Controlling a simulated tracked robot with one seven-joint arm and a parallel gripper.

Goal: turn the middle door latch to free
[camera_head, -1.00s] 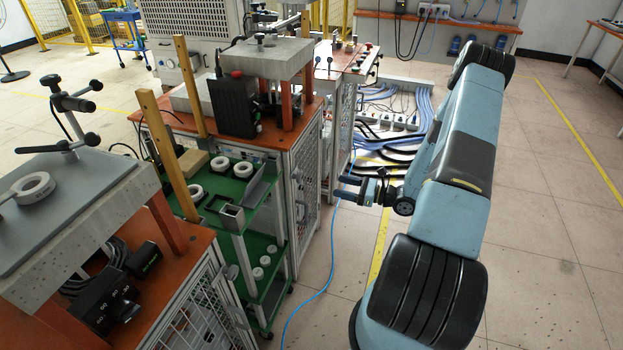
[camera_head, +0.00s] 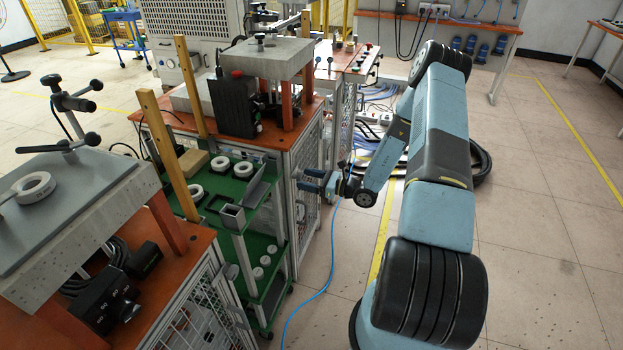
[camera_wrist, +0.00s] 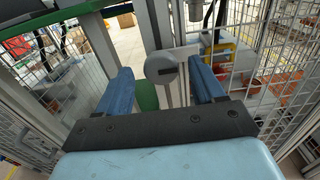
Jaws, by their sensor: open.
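The door latch (camera_wrist: 161,67) is a grey rounded head with a short bar hanging below it, on a light frame post in the wrist view. It sits between my gripper's two blue fingers, with a visible gap on each side in the picture. My gripper (camera_wrist: 160,80) is open and empty. In the head view my gripper (camera_head: 307,181) is at the front edge of the middle cabinet (camera_head: 305,147), its fingers pointing left at the door side. The latch is too small there to read its angle. Whether the fingers touch it, I cannot tell.
Mesh door panels (camera_wrist: 270,62) flank the post in the wrist view. A green shelf cart (camera_head: 243,190) stands left of my gripper in the head view. A blue cable (camera_head: 331,250) lies on the floor below. The floor to the right of my arm is clear.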

